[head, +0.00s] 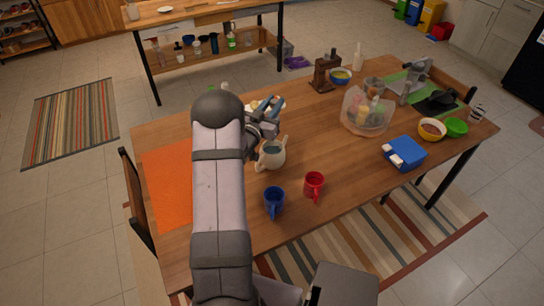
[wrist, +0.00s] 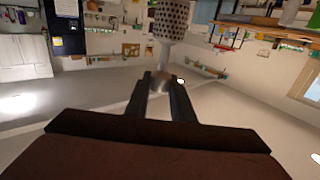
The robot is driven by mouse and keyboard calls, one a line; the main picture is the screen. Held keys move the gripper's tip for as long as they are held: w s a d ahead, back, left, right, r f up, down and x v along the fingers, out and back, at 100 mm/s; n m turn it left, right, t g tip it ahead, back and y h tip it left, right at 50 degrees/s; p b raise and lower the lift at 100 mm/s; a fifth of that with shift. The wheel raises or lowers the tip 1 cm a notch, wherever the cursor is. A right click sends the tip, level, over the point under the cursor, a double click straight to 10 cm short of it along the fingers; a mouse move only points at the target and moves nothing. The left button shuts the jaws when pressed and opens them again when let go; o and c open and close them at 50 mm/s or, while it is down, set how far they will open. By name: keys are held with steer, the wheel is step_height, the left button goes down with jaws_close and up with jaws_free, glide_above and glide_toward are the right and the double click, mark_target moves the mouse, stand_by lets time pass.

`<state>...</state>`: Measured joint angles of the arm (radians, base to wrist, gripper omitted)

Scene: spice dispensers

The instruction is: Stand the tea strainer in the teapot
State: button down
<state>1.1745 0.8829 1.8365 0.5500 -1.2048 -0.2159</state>
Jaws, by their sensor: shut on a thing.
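The cream teapot (head: 271,155) stands upright on the wooden table, with its opening facing up. My gripper (head: 268,120) is just behind the teapot in the head view, above the table. In the wrist view my gripper (wrist: 161,82) is shut on the thin stem of the tea strainer (wrist: 171,20). The strainer's perforated metal cylinder sticks out beyond the fingertips, and its upper end is cut off by the frame. I cannot make out the strainer clearly in the head view. The teapot does not show in the wrist view.
A blue mug (head: 274,203) and a red mug (head: 314,184) stand in front of the teapot. A clear bin (head: 350,119) holding bottles and a blue box (head: 409,155) are to the right. An orange mat (head: 168,185) lies left of my arm. Table between the teapot and bin is clear.

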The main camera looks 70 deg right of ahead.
steer(key=shift+f+b, duration=1.5)
steer(key=shift+f, duration=1.4)
steer(key=c, duration=1.5)
jaws_free()
steer(key=shift+o, duration=0.2)
steer(key=shift+a, duration=0.15)
steer(key=a+b, duration=0.2)
steer(key=a, duration=0.5)
steer(key=shift+w, duration=0.4)
